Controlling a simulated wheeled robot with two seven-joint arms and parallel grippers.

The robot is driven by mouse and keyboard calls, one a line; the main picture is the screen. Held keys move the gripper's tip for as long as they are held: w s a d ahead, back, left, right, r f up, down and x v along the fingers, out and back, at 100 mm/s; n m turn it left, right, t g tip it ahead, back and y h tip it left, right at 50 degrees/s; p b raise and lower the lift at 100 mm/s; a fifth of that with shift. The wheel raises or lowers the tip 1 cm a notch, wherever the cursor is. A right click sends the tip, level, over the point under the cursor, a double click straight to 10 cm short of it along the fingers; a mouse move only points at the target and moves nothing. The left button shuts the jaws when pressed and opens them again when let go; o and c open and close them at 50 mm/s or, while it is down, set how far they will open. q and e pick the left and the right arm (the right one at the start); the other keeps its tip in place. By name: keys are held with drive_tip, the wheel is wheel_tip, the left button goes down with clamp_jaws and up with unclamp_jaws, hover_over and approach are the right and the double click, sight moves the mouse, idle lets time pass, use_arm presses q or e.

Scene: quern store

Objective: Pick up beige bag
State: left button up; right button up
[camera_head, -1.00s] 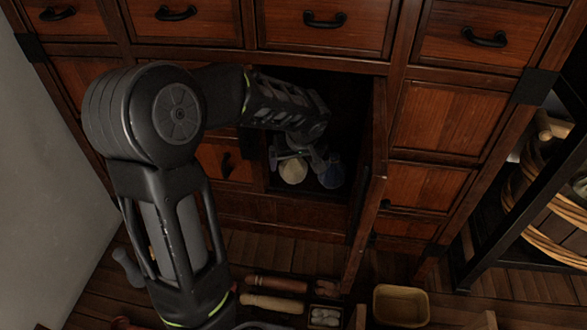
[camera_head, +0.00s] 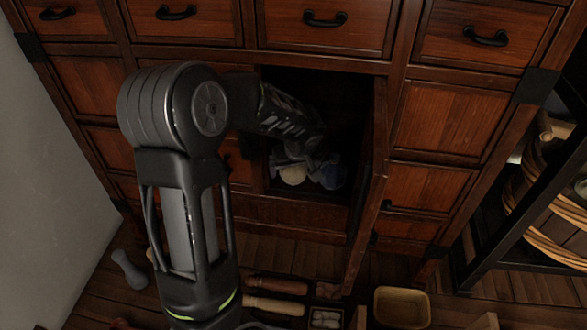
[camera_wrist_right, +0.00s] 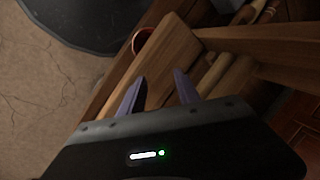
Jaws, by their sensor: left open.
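The beige bag (camera_head: 291,175) is a small rounded bundle inside the open cabinet compartment, in the head view. A blue bag (camera_head: 334,178) sits to its right. My left gripper (camera_head: 309,170) reaches into the compartment and is open, close over the bags. It covers part of the beige bag, and I cannot tell whether its fingers touch it. My right gripper (camera_wrist_right: 158,90) shows in the right wrist view with its two fingers apart and nothing between them, away from the bags.
The open cabinet door (camera_head: 367,200) stands out on the compartment's right side. Drawers surround the opening. On the floor below are rolling pins (camera_head: 272,304), a small box (camera_head: 325,318) and a yellow bin (camera_head: 401,306). A dark shelf with baskets (camera_head: 545,215) is at right.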

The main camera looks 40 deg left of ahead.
use_arm(q)
drive_tip(key=c, duration=1.7)
drive_tip(key=shift+r, duration=0.15)
drive_tip(key=shift+c, duration=0.2)
